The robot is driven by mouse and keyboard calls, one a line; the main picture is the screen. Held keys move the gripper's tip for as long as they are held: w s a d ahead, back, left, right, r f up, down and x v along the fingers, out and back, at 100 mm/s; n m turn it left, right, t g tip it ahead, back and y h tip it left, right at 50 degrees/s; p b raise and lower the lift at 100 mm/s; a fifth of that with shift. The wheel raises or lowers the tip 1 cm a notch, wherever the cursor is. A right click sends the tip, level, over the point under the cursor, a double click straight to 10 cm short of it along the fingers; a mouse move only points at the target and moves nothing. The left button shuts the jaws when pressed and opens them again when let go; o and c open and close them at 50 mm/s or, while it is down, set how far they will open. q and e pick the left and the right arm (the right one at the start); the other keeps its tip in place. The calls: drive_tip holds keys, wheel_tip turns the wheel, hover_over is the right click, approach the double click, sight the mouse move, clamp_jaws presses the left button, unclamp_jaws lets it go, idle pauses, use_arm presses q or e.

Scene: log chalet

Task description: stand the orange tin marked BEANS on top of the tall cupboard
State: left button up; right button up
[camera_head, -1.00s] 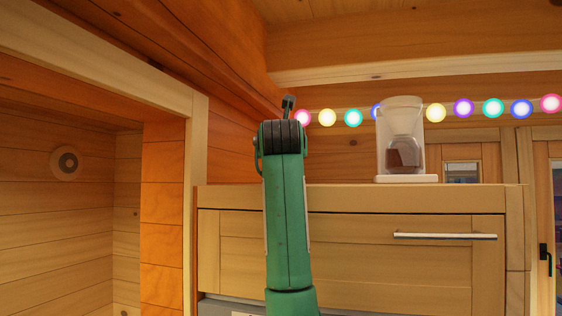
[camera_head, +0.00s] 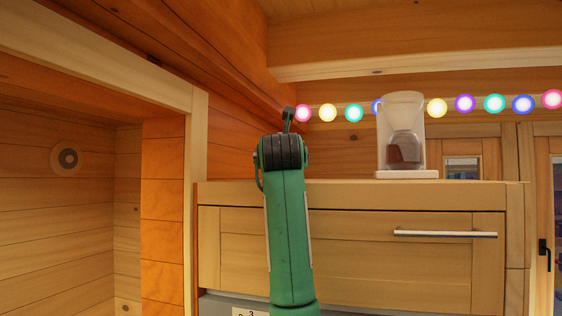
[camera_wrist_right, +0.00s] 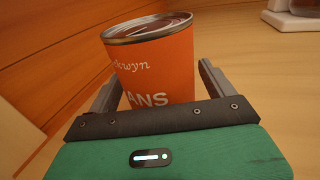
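The orange tin marked BEANS (camera_wrist_right: 155,70) shows in the right wrist view, upright with its metal rim up. My right gripper (camera_wrist_right: 158,85) has a finger on each side of it and looks shut on it. Its bottom is hidden by the gripper body, so I cannot tell whether it touches the wood below. In the head view my green right arm rises in front of the tall cupboard (camera_head: 350,196), its wrist just above the top edge. My left gripper is not in view.
A coffee maker (camera_head: 405,150) stands on the cupboard top, right of my arm; its base (camera_wrist_right: 295,20) shows in the wrist view's corner. A log wall rises at the left and back. A string of coloured lights (camera_head: 437,108) hangs behind. The top between arm and coffee maker is clear.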

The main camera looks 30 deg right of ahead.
drive_tip(key=shift+r, duration=0.2)
drive_tip(key=shift+s+a+f, duration=0.15)
drive_tip(key=shift+s+a, duration=0.05)
drive_tip(key=b+v, duration=0.7)
drive_tip(key=v, duration=0.3)
drive_tip(key=shift+s, duration=0.1)
drive_tip(key=shift+s+a+b, duration=0.4)
drive_tip(key=shift+s, duration=0.15)
